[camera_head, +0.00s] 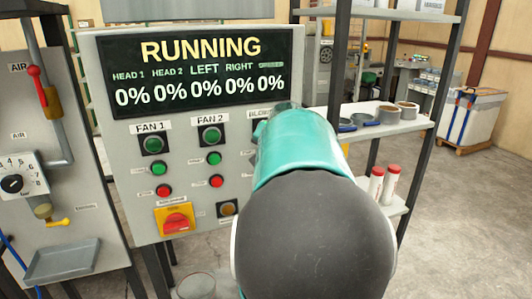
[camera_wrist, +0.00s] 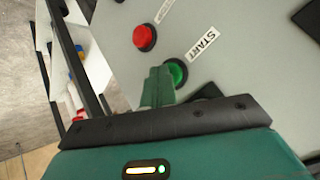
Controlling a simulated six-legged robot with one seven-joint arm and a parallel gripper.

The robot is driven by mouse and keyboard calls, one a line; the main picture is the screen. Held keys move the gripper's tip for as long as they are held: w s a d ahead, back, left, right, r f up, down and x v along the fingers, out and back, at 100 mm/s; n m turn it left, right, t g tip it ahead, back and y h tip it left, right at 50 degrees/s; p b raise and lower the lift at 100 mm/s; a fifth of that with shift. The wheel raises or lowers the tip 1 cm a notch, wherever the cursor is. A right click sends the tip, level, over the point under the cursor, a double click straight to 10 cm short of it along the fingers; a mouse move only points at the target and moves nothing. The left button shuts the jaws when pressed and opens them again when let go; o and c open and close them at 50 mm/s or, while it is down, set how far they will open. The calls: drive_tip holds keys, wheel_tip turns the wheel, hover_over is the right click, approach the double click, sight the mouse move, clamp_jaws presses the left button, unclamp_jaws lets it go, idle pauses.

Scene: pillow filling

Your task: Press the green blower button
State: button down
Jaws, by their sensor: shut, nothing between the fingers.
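In the head view, the control panel (camera_head: 124,200) stands upright with a display (camera_head: 195,72) reading RUNNING and a row of 0% values. Its third column, with a partly hidden label starting "BLO", is mostly covered by my arm. In the wrist view, a green button (camera_wrist: 178,74) beside a START label (camera_wrist: 204,44) sits on the grey panel, with a red button (camera_wrist: 145,37) up and left of it. My gripper (camera_wrist: 159,72) is shut and empty, its fingertips overlapping the green button's left edge in the picture. I cannot tell whether they touch it.
FAN 1 (camera_head: 153,144) and FAN 2 (camera_head: 211,136) columns have their own green and red buttons. A red-and-yellow switch (camera_head: 176,220) sits lower on the panel. A shelf rack (camera_head: 395,130) with tape rolls stands at right, an air-control panel (camera_head: 50,190) at left.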

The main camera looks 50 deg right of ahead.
drive_tip(key=shift+s+a, duration=0.5)
drive_tip(key=shift+s, duration=0.25)
drive_tip(key=s, duration=0.1)
drive_tip(key=s+a, duration=0.1)
drive_tip(key=s, duration=0.1)
drive_tip(key=s+a, duration=0.1)
drive_tip(key=shift+s+a, duration=0.15)
drive_tip(key=shift+a, duration=0.1)
idle(0.3)
drive_tip(key=shift+a, duration=0.1)
idle(0.7)
